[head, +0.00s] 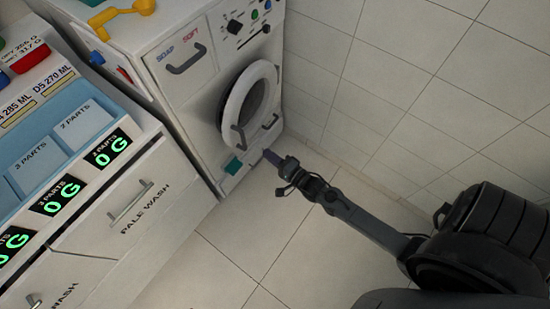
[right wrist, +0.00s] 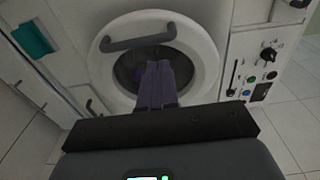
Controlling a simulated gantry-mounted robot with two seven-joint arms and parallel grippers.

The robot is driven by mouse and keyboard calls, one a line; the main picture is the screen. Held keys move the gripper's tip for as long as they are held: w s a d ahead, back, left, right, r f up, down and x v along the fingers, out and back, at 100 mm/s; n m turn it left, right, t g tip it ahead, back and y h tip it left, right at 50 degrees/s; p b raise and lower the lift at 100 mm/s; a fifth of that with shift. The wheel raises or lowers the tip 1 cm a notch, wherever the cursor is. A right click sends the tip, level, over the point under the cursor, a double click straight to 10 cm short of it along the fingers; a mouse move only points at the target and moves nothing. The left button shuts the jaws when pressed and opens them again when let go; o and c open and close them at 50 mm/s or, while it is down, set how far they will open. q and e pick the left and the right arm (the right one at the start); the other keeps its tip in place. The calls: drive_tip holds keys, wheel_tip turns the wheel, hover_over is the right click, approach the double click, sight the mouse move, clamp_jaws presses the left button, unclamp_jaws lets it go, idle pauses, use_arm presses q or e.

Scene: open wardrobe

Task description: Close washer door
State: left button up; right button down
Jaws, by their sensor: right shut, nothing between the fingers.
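The white washer (head: 205,95) stands against the tiled wall in the head view. Its round door (head: 233,110) has a thick white ring, a dark glass centre and a grey handle at the ring's lower left. The door sits at or very near the front; I cannot tell whether it is fully closed. In the right wrist view the door (right wrist: 205,62) faces the camera, its handle (right wrist: 138,42) at the upper left. My right gripper (head: 270,156) is low in front of the washer, its purple fingers (right wrist: 160,70) shut and empty, overlapping the door's glass. My left gripper is not in view.
A cabinet with a drawer handle (head: 130,202), weight displays and a blue tray (head: 35,145) stands left of the washer. A teal part (head: 233,165) is at the washer's lower front. Tiled floor (head: 255,235) in front is clear; the wall is close on the right.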

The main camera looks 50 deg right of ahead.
drive_tip(key=w+b, duration=0.2)
drive_tip(key=w, duration=0.7)
drive_tip(key=shift+w+a+b, duration=0.25)
drive_tip(key=shift+w+b, duration=0.1)
drive_tip(key=shift+w, duration=0.1)
